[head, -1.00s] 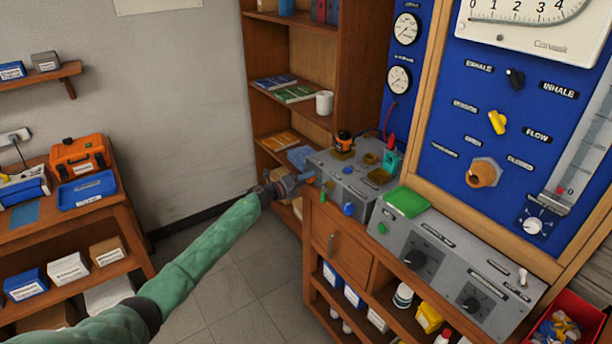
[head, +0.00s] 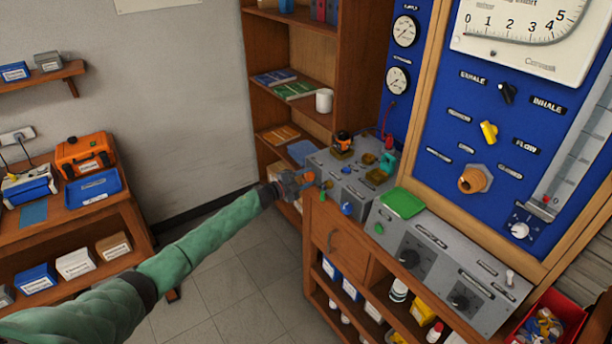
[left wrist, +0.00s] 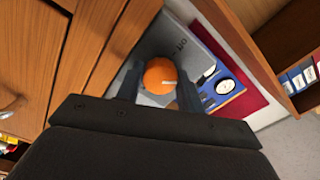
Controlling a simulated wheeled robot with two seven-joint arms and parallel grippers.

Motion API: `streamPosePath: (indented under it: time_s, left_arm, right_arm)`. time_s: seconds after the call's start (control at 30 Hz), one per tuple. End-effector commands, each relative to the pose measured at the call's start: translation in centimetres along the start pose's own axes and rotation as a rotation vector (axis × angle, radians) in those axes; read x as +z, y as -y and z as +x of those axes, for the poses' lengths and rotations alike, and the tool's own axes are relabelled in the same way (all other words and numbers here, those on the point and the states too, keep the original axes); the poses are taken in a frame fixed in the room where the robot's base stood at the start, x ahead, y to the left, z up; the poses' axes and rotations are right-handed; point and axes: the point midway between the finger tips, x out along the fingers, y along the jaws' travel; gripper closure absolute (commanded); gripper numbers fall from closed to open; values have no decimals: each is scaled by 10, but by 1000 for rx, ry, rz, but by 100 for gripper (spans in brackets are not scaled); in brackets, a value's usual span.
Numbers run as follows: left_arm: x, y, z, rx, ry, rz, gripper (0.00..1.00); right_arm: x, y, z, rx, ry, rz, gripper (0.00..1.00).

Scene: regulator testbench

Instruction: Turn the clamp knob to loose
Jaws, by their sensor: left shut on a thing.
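The clamp knob (left wrist: 160,76) is a round orange knob with a short white mark pointing right in the left wrist view. It sits at the front of a grey unit, and a bit of it shows in the head view (head: 309,177). My left gripper (left wrist: 157,88) has one finger on each side of the knob and is shut on it. In the head view the left gripper (head: 303,180) is at the left end of the grey bench unit (head: 334,170). My right gripper is not in view.
A green pad (head: 402,203) and grey control panel (head: 448,268) are to the right. A wooden shelf (head: 292,60) stands behind. A side table (head: 75,220) is at left, with open floor between.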

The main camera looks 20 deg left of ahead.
Motion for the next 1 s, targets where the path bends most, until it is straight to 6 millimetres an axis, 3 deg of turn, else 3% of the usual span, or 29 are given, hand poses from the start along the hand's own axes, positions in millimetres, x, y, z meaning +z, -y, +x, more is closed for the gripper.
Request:
streamPosePath:
  time_s: [0.5, 1.0]
  left_arm:
    - [2, 3, -1, -1, 4, -486, 85]
    - [2, 0, -1, -1, 3, -849, 85]
  right_arm:
    - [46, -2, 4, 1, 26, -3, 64]
    - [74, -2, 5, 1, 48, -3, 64]
